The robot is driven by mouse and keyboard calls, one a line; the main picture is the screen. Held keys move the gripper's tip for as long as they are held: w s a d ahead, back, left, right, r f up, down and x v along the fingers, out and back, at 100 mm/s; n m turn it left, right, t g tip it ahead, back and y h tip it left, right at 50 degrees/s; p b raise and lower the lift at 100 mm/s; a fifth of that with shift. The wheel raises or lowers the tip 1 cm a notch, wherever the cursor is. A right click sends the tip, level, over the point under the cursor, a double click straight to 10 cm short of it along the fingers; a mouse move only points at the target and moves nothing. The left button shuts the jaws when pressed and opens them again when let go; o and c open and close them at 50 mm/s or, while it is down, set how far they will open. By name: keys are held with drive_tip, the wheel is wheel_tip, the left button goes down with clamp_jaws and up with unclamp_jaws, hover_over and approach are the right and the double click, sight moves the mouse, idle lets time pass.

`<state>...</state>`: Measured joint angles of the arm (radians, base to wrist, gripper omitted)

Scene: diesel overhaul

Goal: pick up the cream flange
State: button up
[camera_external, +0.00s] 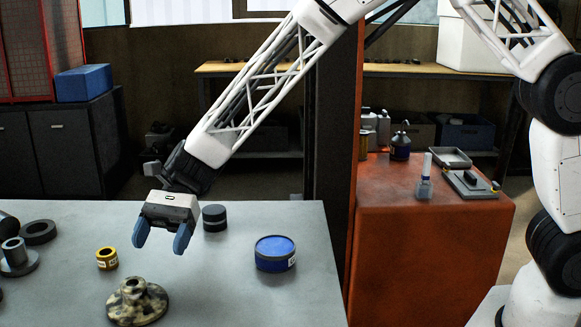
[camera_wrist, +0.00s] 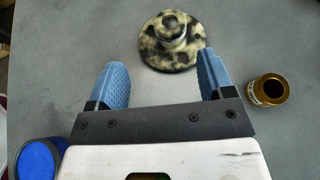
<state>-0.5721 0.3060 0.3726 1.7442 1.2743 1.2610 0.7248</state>
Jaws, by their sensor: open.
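The cream flange (camera_external: 136,302) is cream with dark blotches, a round base with a raised hub. It stands on the grey table near its front edge in the external view. My gripper (camera_external: 161,240) has blue fingers, points down and is above the table, higher than the flange. In the wrist view my gripper (camera_wrist: 162,66) is open with nothing between its fingers.
A gold ring (camera_external: 107,258) stands close to the flange, and also shows in the wrist view (camera_wrist: 269,90). A blue-lidded can (camera_external: 275,253) and a dark cylinder (camera_external: 215,218) stand to the right. Grey flanged parts (camera_external: 17,258) crowd the left edge. The table (camera_external: 228,290) is clear right of the flange.

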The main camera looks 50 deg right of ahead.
sight(133, 282)
drive_tip(key=shift+a+f+m, duration=0.3)
drive_tip(key=shift+a+f, duration=0.4)
drive_tip(key=shift+a, duration=0.35)
drive_tip(key=shift+x, duration=1.25)
drive_tip(key=shift+a, duration=0.1)
drive_tip(key=shift+x, duration=2.55)
drive_tip(key=shift+r, duration=0.1)
